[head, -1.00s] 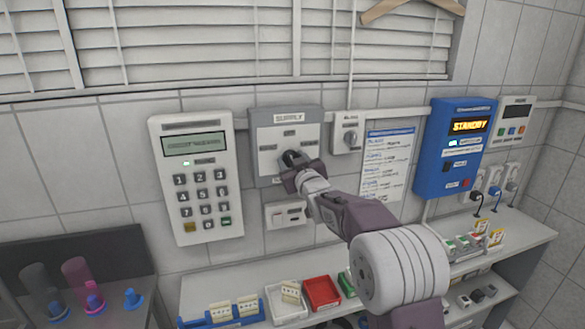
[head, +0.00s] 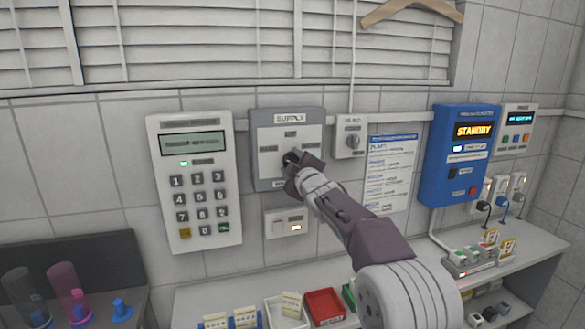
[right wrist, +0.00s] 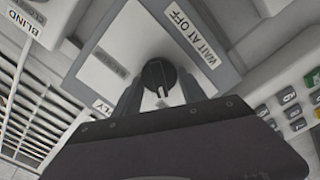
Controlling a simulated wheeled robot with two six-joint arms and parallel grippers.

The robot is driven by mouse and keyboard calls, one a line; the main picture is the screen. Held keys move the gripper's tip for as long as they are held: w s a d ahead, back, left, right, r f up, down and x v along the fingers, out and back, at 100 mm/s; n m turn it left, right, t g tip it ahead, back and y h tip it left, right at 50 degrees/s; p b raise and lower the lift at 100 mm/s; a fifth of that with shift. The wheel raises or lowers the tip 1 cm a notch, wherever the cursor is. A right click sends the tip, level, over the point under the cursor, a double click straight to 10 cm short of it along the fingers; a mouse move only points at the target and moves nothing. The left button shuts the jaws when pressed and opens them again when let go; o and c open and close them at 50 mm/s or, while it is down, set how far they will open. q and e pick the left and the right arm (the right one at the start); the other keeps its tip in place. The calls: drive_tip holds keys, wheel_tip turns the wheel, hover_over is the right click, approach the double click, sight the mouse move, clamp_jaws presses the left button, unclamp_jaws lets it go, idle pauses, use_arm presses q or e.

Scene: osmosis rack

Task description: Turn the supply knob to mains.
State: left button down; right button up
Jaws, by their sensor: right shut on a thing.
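The grey supply panel (head: 262,172) hangs on the wall, with SUPPLY at its top and small labels around its knob. My right gripper (head: 290,161) is at the panel and shut on the black round supply knob. In the right wrist view, the knob (right wrist: 157,72) sits between the two fingers of my right gripper (right wrist: 160,93). A pale mark on the knob's edge points down in that view, away from the WAIT AT OFF label. The knob's exact setting cannot be told. My left gripper is not in view.
A BLIND switch (head: 351,141) is close right of the panel, a keypad (head: 195,185) left. A blue STANDBY unit (head: 457,160) and a lit meter (head: 517,130) are farther right. Trays (head: 323,306) stand on the bench.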

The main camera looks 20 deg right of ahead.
drive_tip(key=shift+f+n, duration=0.1)
drive_tip(key=shift+n, duration=0.2)
drive_tip(key=o, duration=1.4)
drive_tip(key=shift+c, duration=0.2)
drive_tip(key=shift+s, duration=0.1)
drive_tip(key=s+b, duration=0.2)
drive_tip(key=s, duration=0.6)
drive_tip(key=shift+s+d+b, duration=0.15)
drive_tip(key=shift+s+b, duration=0.15)
drive_tip(key=shift+s, duration=0.1)
